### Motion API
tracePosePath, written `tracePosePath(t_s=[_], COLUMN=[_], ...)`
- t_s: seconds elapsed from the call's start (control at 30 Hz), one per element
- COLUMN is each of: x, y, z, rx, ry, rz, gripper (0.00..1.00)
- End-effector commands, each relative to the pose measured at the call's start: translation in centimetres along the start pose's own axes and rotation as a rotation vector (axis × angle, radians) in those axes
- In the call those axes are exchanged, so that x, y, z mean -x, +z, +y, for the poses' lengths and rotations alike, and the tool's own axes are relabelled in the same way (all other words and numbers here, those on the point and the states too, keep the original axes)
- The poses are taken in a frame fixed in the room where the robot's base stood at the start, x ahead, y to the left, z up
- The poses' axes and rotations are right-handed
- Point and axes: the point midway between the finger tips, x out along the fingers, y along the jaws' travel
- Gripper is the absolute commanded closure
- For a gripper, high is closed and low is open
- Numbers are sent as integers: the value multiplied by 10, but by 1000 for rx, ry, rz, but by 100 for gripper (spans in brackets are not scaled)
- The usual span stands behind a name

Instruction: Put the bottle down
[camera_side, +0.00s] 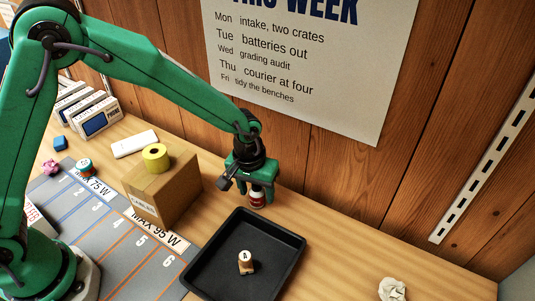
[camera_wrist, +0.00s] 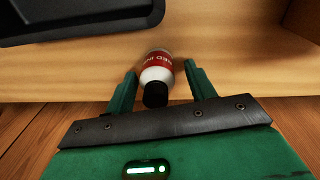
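The bottle (camera_side: 257,199) is small and white with a red label. It stands on the wooden table behind the black tray, close to the wall. In the wrist view the bottle (camera_wrist: 157,69) shows its black cap towards me and lies between my two fingers. My gripper (camera_side: 254,186) is directly over the bottle, pointing down. In the wrist view my gripper (camera_wrist: 160,68) is open, with a visible gap between the bottle and each finger. The bottle's base seems to rest on the table.
The black tray (camera_side: 207,251) is in front, holding a small cork-coloured piece (camera_side: 246,263) marked A. A cardboard box (camera_side: 165,190) with a yellow roll (camera_side: 156,157) on top stands to the left. Crumpled paper (camera_side: 392,289) lies at the right. The table between tray and paper is clear.

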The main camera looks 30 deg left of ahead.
Motion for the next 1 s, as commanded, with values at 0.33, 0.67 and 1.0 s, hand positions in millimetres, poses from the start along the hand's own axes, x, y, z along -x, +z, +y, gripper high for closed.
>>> tracePosePath(t_s=[0.33,0.67,1.0], x=[5,38,94], y=[0,1,3], z=[0,3,6], rx=[0,-1,-1], ry=[1,3,4], rz=[1,3,2], gripper=[45,45,45])
